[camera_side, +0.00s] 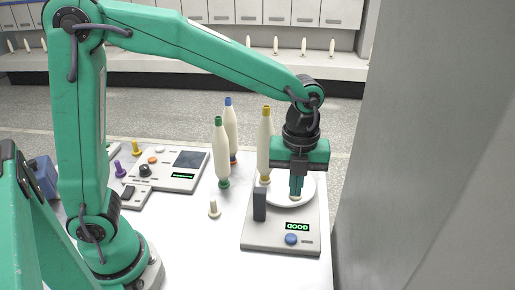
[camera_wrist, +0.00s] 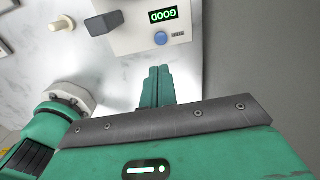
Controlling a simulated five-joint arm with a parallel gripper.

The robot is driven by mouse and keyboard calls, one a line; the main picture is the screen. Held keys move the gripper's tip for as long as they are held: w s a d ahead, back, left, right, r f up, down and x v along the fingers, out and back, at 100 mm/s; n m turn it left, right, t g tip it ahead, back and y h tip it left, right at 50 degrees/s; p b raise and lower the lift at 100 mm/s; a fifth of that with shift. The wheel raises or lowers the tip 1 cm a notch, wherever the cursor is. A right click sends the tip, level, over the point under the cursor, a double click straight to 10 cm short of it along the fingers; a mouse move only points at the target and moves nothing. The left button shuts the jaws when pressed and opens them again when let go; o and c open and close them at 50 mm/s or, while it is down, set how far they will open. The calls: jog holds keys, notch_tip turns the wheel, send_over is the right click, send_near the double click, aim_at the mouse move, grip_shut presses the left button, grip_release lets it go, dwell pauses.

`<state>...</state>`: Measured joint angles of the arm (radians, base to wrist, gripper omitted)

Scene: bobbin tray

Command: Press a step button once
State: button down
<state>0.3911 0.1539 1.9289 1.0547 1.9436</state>
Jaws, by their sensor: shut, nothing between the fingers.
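A round blue button (camera_side: 291,239) sits on the front of a grey device (camera_side: 262,238), beside a lit green display reading GOOD (camera_side: 298,227). The blue button also shows in the wrist view (camera_wrist: 161,38), beyond my fingertips. My gripper (camera_side: 295,196) is shut and empty, pointing down over the device's white round plate (camera_side: 270,195), behind the button in the side view. Its fingers (camera_wrist: 158,72) are together in the wrist view, apart from the button. A second panel (camera_side: 183,170) at the left has an orange button (camera_side: 155,160) and a black knob (camera_side: 145,170).
A dark upright block (camera_side: 260,204) stands on the device left of my fingers. Tall cream bobbins with yellow (camera_side: 265,150), green (camera_side: 221,155) and blue (camera_side: 230,125) tops stand nearby. A small cream peg (camera_side: 214,209) is at the left. A grey wall (camera_side: 430,150) rises at the right.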

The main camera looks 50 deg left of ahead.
aim_at(291, 237)
jog(key=shift+d, duration=0.1)
jog(key=shift+f, duration=0.25)
notch_tip(291, 237, down, 14)
jog(key=shift+r, duration=0.15)
dwell(0.8)
